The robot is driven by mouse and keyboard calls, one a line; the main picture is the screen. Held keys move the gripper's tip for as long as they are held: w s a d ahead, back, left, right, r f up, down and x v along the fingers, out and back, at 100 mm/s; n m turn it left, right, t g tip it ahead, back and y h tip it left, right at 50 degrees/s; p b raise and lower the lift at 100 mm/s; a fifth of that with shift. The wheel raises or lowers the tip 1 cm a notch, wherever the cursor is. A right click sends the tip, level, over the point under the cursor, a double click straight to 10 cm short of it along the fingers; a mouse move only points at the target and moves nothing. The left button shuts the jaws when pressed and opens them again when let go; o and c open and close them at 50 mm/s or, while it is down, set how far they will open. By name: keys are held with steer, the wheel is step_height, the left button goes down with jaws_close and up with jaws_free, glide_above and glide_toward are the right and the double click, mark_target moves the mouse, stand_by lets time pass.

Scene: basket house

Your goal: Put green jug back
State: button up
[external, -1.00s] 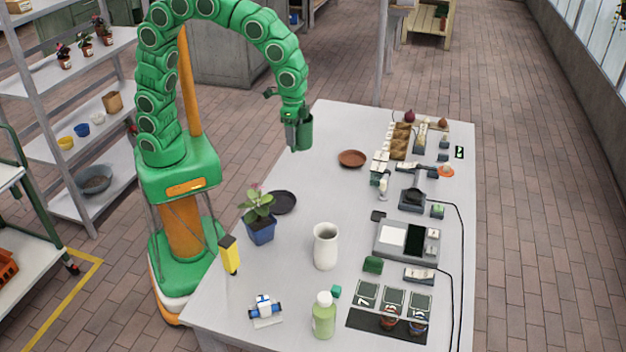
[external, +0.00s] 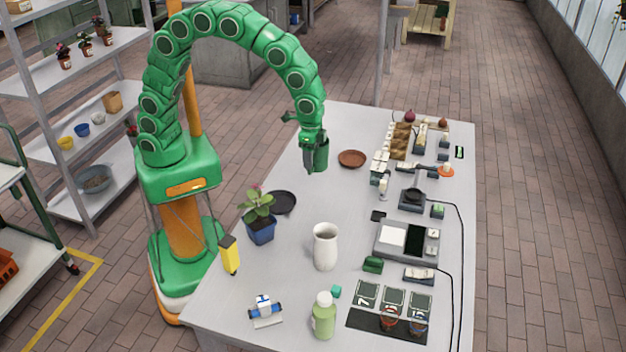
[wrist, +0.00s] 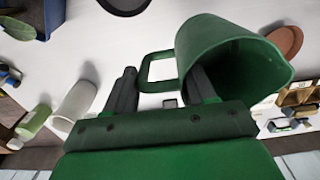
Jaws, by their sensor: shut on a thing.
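The green jug (external: 322,154) is held above the far-left part of the table, just left of a brown saucer. My gripper (external: 309,166) is shut on it. In the wrist view the jug (wrist: 232,50) fills the upper right, tilted in the picture, with its open mouth toward the lower right. Its square handle (wrist: 144,73) points left, and my gripper's fingers (wrist: 163,92) show on either side of the handle area. The exact contact between fingers and jug is hidden.
The brown saucer (external: 351,158) lies right of the jug. A black saucer (external: 283,202), a potted plant (external: 260,230) and a white vase (external: 325,248) stand nearer. Scales (external: 405,240) and small items line the table's right side. The table middle is mostly clear.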

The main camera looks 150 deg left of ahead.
steer(key=shift+w+a+f, duration=0.95)
steer(key=shift+w+f, duration=0.15)
steer(key=shift+f, duration=0.65)
steer(key=shift+w+a+f, duration=0.9)
steer(key=shift+w+f, duration=0.15)
steer(key=shift+f, duration=0.7)
steer(key=shift+w+a+f, duration=0.95)
steer(key=shift+w+f, duration=0.15)
steer(key=shift+f, duration=0.65)
steer(key=shift+f, duration=0.15)
steer(key=o, duration=1.4)
steer(key=shift+o, duration=0.2)
step_height(320, 180, up, 12)
